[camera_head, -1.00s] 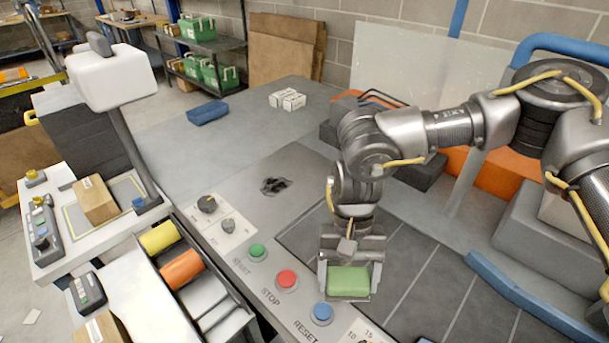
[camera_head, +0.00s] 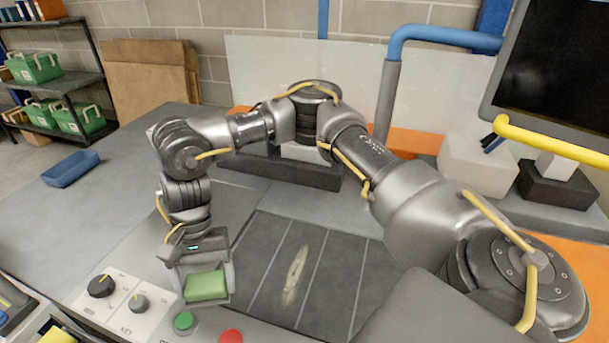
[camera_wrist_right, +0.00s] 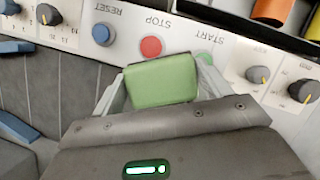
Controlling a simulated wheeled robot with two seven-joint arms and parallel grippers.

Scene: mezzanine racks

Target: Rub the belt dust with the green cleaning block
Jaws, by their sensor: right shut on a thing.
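The belt dust is a pale, elongated beige smear (camera_head: 296,274) on the dark grey ribbed belt (camera_head: 338,283) in the head view. My right gripper (camera_head: 206,288) is shut on the green cleaning block (camera_head: 205,284), left of the smear and near the belt's left edge, above the control panel. The block is clear of the smear. In the right wrist view, the green block (camera_wrist_right: 162,82) sits between the two fingers, with the panel buttons beyond it. The dust does not show in that view. My left gripper is not in view.
The control panel has two black knobs (camera_head: 101,286), a green button (camera_head: 184,321) and a red button (camera_head: 231,336). A blue tray (camera_head: 70,168) lies on the grey tabletop at left. A monitor (camera_head: 562,70) and a yellow pipe (camera_head: 550,140) stand at right.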

